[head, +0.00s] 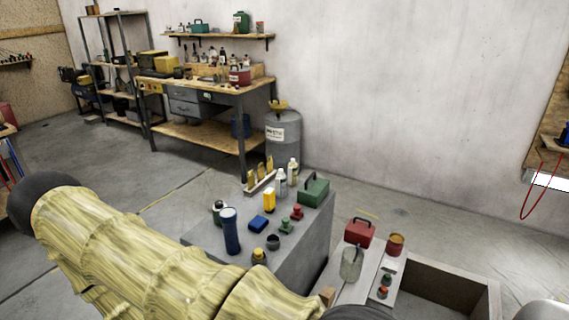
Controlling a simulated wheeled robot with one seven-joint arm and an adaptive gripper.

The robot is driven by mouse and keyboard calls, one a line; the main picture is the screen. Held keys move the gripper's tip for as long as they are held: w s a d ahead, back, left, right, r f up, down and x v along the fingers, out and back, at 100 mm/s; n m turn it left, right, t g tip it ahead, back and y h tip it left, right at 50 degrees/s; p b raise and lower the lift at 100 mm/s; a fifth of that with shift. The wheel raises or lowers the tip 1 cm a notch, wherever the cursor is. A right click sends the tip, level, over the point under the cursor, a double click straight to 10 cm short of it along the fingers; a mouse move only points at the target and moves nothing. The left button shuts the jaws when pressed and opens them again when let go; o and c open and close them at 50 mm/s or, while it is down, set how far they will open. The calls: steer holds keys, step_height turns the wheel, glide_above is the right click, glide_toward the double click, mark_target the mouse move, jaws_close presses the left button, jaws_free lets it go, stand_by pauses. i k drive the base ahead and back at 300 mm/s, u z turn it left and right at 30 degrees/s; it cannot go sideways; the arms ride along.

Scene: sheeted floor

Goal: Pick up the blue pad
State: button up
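A small blue block-like pad (258,224) lies flat on top of the grey block-shaped stand (309,222) in the middle of the head view. My arm crosses the lower left, in front of the stand. My gripper's fingertips do not show.
Small green and red pieces (286,227), white bottles (281,182) and a green case (314,190) crowd the stand. To its right, a red case (358,232) and a metal can (351,264) stand beside an open box (440,298). A workbench (205,90) is behind.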

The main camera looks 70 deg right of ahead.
mark_target(258, 223)
steer(key=z, duration=0.05)
steer(key=k, duration=0.15)
steer(key=z, duration=0.95)
